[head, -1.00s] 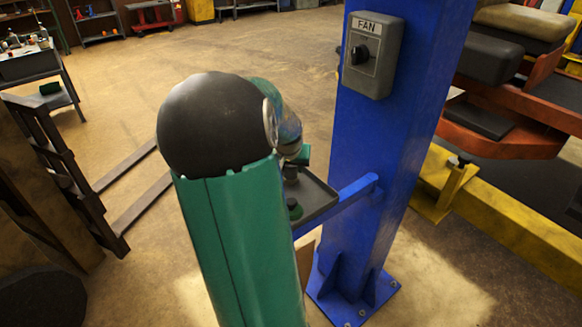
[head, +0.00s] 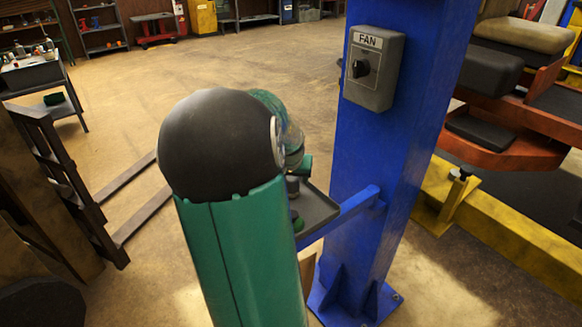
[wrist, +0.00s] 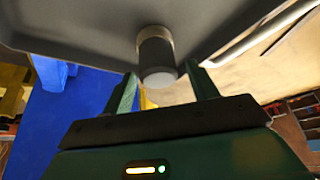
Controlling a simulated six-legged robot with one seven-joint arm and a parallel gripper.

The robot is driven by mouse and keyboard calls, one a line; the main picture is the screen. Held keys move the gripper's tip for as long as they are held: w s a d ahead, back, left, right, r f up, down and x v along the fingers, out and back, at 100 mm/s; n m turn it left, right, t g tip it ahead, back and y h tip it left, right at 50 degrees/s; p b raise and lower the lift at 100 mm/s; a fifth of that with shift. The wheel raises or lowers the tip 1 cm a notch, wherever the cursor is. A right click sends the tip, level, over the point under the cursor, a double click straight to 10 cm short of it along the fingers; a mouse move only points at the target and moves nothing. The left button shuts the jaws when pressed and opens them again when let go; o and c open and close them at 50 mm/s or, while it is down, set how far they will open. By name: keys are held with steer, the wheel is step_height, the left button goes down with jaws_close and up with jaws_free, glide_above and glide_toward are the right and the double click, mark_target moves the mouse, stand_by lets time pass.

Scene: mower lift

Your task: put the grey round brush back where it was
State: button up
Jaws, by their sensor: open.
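A short round grey piece with a pale collar and a light end (wrist: 157,58), likely the grey round brush, meets the grey tray (wrist: 75,30) in the wrist view. My gripper (wrist: 166,82) is open, one green finger on each side of this piece, with gaps showing. In the head view the tray (head: 322,212) sits on a blue bracket on the blue post. My arm hides much of the tray and most of the gripper there. A small green shape (head: 298,223) shows at the tray's near side; I cannot tell what it is.
The blue post (head: 398,150) with a grey FAN switch box (head: 373,68) stands just right of the tray. A yellow beam (head: 500,215) and the orange mower (head: 520,140) are farther right. Dark forks (head: 130,205) lie at left. Open floor lies behind.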

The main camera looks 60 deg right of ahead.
steer(key=v, duration=1)
steer(key=shift+s+a, duration=0.1)
steer(key=w+a, duration=0.1)
steer(key=a, duration=0.1)
steer(key=w+a+n+t, duration=0.1)
steer(key=w+a, duration=0.1)
steer(key=a, duration=0.1)
steer(key=w+a+n+y, duration=0.1)
steer(key=w+a, duration=0.1)
steer(key=shift+w+a+r+t, duration=0.15)
steer(key=shift+a+r+t, duration=0.05)
steer(key=shift+r+t, duration=0.1)
steer(key=w+a+r+n+t+y, duration=0.1)
steer(key=w+a+n, duration=0.1)
steer(key=a, duration=0.5)
steer(key=w+a+r+n+t+y, duration=0.1)
steer(key=w+a+n, duration=0.15)
steer(key=a, duration=0.45)
steer(key=s+a+n+y, duration=0.1)
steer(key=a+n, duration=0.3)
steer(key=a, duration=0.7)
steer(key=s+a+n+y, duration=0.1)
steer(key=s+a+n, duration=0.2)
steer(key=a, duration=0.9)
steer(key=shift+s+a+r+n, duration=0.15)
steer(key=shift+s+a+n, duration=0.2)
steer(key=shift+s+n, duration=0.1)
